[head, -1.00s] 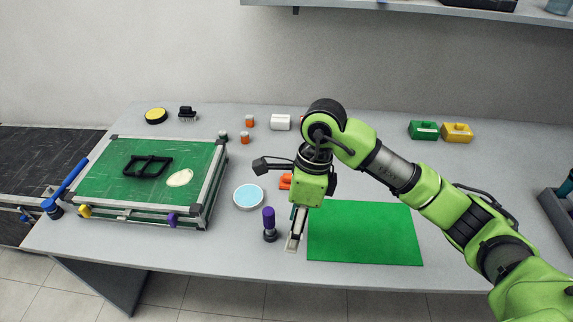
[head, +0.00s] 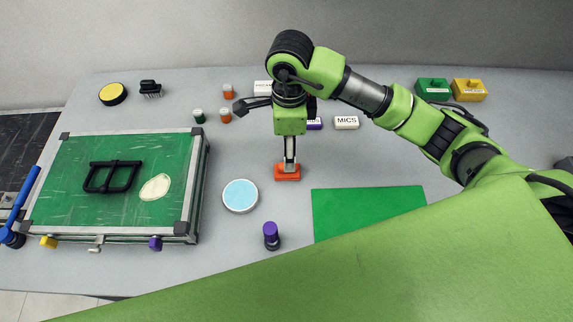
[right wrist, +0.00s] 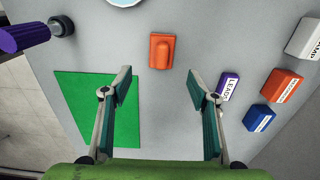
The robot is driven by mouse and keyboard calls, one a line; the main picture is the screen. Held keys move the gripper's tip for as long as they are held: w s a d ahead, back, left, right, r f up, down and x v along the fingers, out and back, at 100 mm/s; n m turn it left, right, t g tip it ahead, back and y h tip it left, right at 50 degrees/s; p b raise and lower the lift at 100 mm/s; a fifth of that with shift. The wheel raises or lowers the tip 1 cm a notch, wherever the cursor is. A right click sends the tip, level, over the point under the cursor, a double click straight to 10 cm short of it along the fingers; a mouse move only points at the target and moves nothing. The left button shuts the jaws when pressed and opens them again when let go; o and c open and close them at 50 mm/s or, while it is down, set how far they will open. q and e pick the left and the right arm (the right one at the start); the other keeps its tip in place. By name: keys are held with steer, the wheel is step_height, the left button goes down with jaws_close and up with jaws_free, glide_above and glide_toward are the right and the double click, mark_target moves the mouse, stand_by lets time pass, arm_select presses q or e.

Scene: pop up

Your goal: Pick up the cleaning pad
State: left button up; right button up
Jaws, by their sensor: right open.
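A small orange block with a raised grip (head: 288,177), probably the cleaning pad, lies on the grey table right of the round blue dish. It also shows in the right wrist view (right wrist: 161,50), beyond my fingertips and in line with the gap between them. My right gripper (head: 290,160) points down over it in the head view. In the right wrist view the fingers (right wrist: 161,78) are spread wide and empty, and the block looks untouched. My left gripper is not in view.
A green mat (head: 365,208) lies right of the orange block, the blue dish (head: 240,196) and a purple-topped piece (head: 271,236) left of it. A green screen frame (head: 120,185) fills the left. Labelled boxes, including MICS (head: 346,123), stand behind. A large green surface covers the front right.

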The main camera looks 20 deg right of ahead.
step_height(320, 180, down, 3)
steer(key=shift+r, duration=0.1)
steer(key=shift+w+a+f+p, duration=0.1)
steer(key=shift+f+p, duration=0.35)
steer(key=shift+f, duration=0.5)
step_height(320, 180, down, 4)
steer(key=shift+w+r+p, duration=0.1)
steer(key=shift+r+p, duration=0.1)
steer(key=shift+p, duration=0.25)
steer(key=shift+f, duration=0.3)
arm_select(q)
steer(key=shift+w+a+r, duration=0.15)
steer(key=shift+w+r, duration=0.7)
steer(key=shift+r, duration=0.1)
arm_select(e)
steer(key=c, duration=1.1)
